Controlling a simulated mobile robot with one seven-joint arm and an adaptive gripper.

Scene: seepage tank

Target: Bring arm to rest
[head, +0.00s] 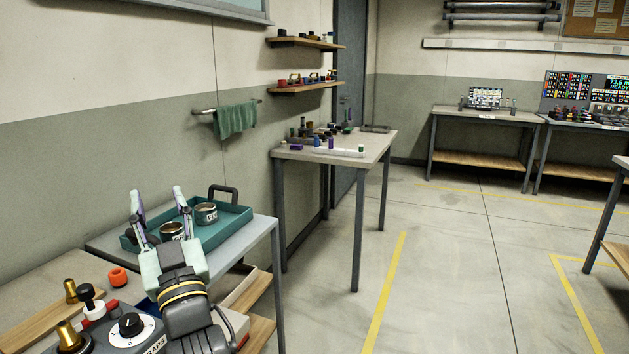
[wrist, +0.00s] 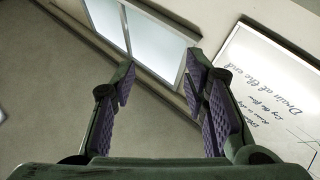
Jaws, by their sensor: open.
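My gripper (head: 160,212) is at the lower left of the head view, above the near bench, with its two fingers pointing up and spread apart. It is open, with nothing between the fingers. In the wrist view the gripper (wrist: 160,90) shows its purple ridged pads apart, facing a wall with a window (wrist: 135,35) and a whiteboard (wrist: 270,90) with writing. My arm hides part of the near bench.
A teal tray (head: 236,228) with two small cans (head: 206,213) stands just behind my gripper. A farther table (head: 385,143) holds small items.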

